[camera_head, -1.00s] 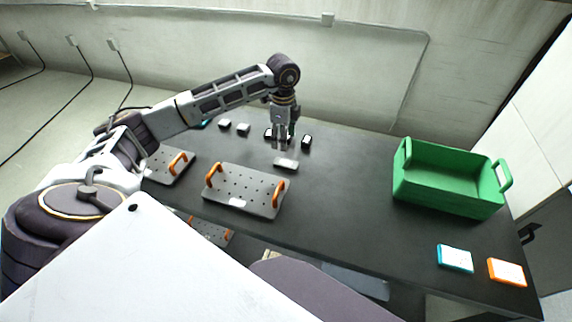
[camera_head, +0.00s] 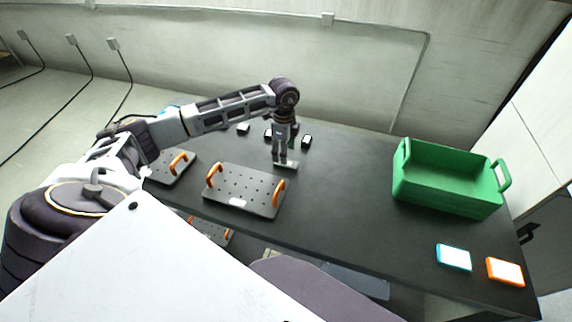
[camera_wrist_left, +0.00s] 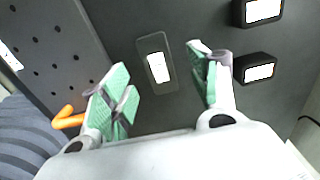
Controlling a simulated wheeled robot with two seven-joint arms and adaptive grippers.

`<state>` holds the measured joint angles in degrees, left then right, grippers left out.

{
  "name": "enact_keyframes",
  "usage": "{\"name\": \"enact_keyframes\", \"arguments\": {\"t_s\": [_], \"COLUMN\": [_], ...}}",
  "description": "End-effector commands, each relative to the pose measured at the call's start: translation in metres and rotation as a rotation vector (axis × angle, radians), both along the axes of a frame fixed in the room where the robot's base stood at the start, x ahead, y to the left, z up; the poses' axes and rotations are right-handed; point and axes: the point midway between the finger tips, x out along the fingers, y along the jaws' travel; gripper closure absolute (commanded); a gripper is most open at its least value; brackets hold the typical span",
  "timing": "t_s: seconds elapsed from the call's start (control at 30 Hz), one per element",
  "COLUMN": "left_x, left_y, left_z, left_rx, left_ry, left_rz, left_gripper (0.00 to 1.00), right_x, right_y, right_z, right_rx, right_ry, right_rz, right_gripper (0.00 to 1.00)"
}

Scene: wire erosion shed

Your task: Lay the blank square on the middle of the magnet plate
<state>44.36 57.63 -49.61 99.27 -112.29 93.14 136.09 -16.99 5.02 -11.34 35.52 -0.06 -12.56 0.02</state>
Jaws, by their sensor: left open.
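The blank, a flat grey block with a white label, lies on the dark table; in the head view its right part (camera_head: 292,165) shows beside my fingers, and it shows whole in the left wrist view (camera_wrist_left: 149,49). My left gripper (camera_head: 279,160) is open, pointing down close above the blank. In the left wrist view its green-padded fingers (camera_wrist_left: 163,78) stand apart on either side of the blank, not visibly touching it. The perforated grey plate with two orange handles (camera_head: 243,187), likely the magnet plate, lies to the left and nearer me. My right gripper is not in view.
Several small dark blocks with white labels, including one (camera_head: 306,141), stand behind the blank. Another handled plate (camera_head: 165,167) lies further left. A green crate (camera_head: 445,193), a teal-edged pad (camera_head: 454,257) and an orange pad (camera_head: 505,271) are at right. The middle table is clear.

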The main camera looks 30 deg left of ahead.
Motion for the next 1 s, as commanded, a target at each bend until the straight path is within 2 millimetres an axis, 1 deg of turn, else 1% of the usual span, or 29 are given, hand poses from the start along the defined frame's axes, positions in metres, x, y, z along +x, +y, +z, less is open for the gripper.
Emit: {"name": "enact_keyframes", "arguments": {"t_s": [0.17,0.3,0.5,0.7,0.97,1.0], "left_x": [-0.002,-0.003,-0.003,-0.003,-0.003,-0.003], "left_y": [-0.004,-0.005,-0.005,-0.005,-0.005,-0.005], "left_z": [-0.015,-0.032,-0.046,-0.048,-0.047,-0.047], "left_rx": [0.000,-0.001,0.001,0.001,0.000,0.000], "left_ry": [0.001,0.003,0.000,0.000,0.000,0.000], "left_rz": [-0.001,0.001,0.000,0.000,0.000,0.000], "left_gripper": [0.39,0.39,0.39,0.39,0.39,0.41], "right_x": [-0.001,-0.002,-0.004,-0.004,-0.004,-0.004], "right_y": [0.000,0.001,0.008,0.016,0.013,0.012], "right_z": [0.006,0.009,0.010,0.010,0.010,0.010], "right_rx": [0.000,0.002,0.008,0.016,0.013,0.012], "right_ry": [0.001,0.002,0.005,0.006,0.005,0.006], "right_rz": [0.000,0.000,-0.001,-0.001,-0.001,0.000], "right_gripper": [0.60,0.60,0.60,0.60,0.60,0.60]}}
